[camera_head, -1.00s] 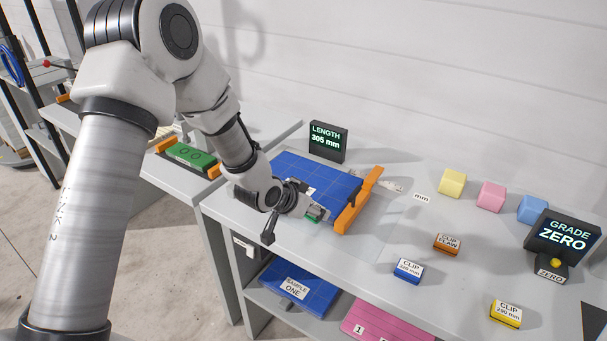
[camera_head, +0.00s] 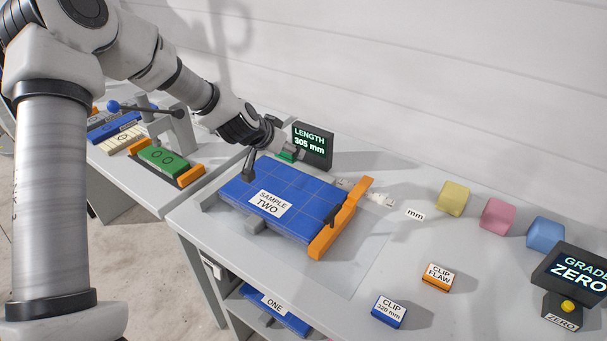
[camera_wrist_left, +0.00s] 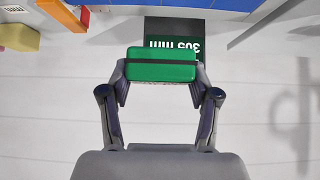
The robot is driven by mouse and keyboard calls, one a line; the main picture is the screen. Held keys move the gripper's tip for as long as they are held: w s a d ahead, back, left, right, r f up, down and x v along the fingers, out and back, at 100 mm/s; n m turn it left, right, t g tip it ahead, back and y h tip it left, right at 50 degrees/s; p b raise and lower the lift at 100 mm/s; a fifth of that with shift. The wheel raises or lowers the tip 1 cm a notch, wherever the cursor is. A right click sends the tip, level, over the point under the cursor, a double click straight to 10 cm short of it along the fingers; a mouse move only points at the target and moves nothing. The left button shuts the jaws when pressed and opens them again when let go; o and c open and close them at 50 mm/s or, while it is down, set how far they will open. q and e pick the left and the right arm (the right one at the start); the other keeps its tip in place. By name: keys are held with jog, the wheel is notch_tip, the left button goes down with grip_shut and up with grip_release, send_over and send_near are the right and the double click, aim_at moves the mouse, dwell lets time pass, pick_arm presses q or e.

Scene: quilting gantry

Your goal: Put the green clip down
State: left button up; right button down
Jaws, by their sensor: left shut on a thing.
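The green clip (camera_wrist_left: 161,64) is between the two fingers of my left gripper (camera_wrist_left: 160,82) in the left wrist view. The gripper is shut on it. In the head view the green clip (camera_head: 287,156) shows as a small green patch at the tip of my left gripper (camera_head: 283,150), mostly covered by it. It is close in front of the dark LENGTH display reading 305 mm (camera_head: 323,137), at the back of the grey table. I cannot tell whether the clip touches the table. My right gripper is not in view.
The blue SAMPLE TWO panel (camera_head: 297,186) lies in front, with an orange bar (camera_head: 341,218) at its right. A blue clip (camera_head: 388,312) and an orange clip (camera_head: 437,277) stand right. Yellow, pink and blue blocks stand at the back. Clear table lies between.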

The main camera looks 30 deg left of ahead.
aim_at(294, 182)
pick_arm(q)
jog(key=f+b, duration=0.2)
jog(key=f, duration=0.1)
jog(key=f+b, duration=0.1)
jog(key=f, duration=0.1)
jog(key=shift+s+b, duration=0.35)
jog(key=shift+s, duration=0.05)
jog(key=shift+a+f, duration=0.1)
jog(key=shift+f, duration=0.25)
jog(key=f, duration=0.1)
jog(key=f+b, duration=0.1)
jog(key=f, duration=0.2)
jog(key=shift+w, duration=0.25)
jog(key=shift+s+r, duration=0.1)
jog(key=shift+r, duration=0.05)
jog(key=shift+b, duration=0.35)
jog(key=o, duration=1.2)
jog(key=shift+f, duration=0.2)
jog(key=shift+r, duration=0.1)
